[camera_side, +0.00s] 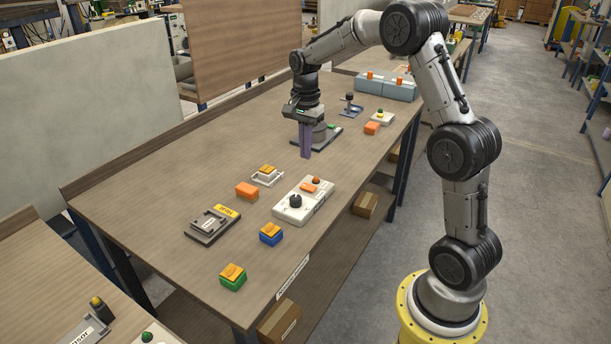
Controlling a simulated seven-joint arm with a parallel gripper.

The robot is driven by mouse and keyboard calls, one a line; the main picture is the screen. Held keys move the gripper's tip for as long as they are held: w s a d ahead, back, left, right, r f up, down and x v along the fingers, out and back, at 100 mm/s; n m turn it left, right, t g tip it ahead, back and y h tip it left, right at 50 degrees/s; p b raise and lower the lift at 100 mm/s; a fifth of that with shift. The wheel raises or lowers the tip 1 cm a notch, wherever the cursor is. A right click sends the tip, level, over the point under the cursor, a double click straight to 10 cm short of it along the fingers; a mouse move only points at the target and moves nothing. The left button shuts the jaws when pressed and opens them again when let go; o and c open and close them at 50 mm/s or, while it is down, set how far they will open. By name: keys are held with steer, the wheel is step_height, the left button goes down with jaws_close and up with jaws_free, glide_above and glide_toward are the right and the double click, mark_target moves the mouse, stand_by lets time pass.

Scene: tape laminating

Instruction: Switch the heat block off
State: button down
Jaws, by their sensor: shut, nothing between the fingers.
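A white control box (289,212) with a black knob (295,201) and an orange part on top stands near the right edge of the bench. I cannot tell for certain which of these is the heat block, nor read a switch position. My gripper (306,155) points down over the bench, behind both in the picture and well apart from them. Its fingers are shut and empty. It partly hides a grey round fixture on a dark base (330,136).
An orange block (247,190) and a white holder with a yellow-orange piece (266,176) sit mid-bench. Blue (271,235) and green (232,278) blocks with yellow-orange tops stand in front. A blue-grey case (385,87) is at the back. The left side of the bench is clear.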

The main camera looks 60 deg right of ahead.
mark_target(305, 185)
step_height(305, 185, down, 8)
steer(key=shift+f, duration=0.25)
stand_by(0.4)
